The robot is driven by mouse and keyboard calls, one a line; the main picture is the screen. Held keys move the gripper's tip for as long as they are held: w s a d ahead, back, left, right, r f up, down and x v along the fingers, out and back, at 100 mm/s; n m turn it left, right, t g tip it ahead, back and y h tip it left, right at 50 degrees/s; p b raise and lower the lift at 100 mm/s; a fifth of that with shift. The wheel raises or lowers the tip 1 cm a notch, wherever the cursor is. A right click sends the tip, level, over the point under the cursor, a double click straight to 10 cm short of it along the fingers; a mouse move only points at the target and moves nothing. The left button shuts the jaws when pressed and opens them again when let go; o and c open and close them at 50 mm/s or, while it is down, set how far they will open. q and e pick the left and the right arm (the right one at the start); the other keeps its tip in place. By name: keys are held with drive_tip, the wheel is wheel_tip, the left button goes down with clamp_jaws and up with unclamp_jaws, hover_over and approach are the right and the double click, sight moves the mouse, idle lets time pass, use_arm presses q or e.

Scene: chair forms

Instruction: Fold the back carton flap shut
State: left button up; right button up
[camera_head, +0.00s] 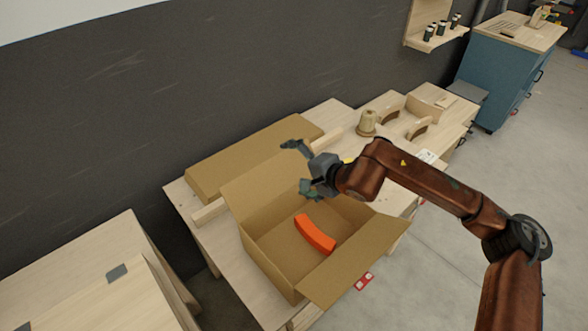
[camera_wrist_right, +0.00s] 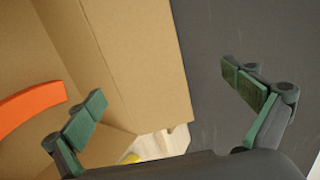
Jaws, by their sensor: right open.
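The open carton (camera_head: 275,268) stands on the wooden table. Its back flap (camera_head: 262,180) stands up, tilted away from the opening, and its near-right flap (camera_head: 355,262) spreads outward. An orange curved piece (camera_head: 315,233) lies inside the carton; part of it shows in the right wrist view (camera_wrist_right: 30,105). My right gripper (camera_head: 299,167) is open and empty at the right end of the back flap. In the right wrist view, the flap's edge (camera_wrist_right: 150,65) shows between the spread fingers (camera_wrist_right: 166,90); I cannot tell whether they touch it. My left gripper is out of view.
A flat brown box (camera_head: 250,155) lies behind the carton, close to the dark wall (camera_head: 130,100). Wooden parts and a pale spool-like object (camera_head: 367,123) lie right of it. Another table (camera_head: 90,270) stands at left and a blue cabinet (camera_head: 500,75) at far right.

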drive_tip(key=v, duration=1.2)
drive_tip(key=shift+w, duration=0.1)
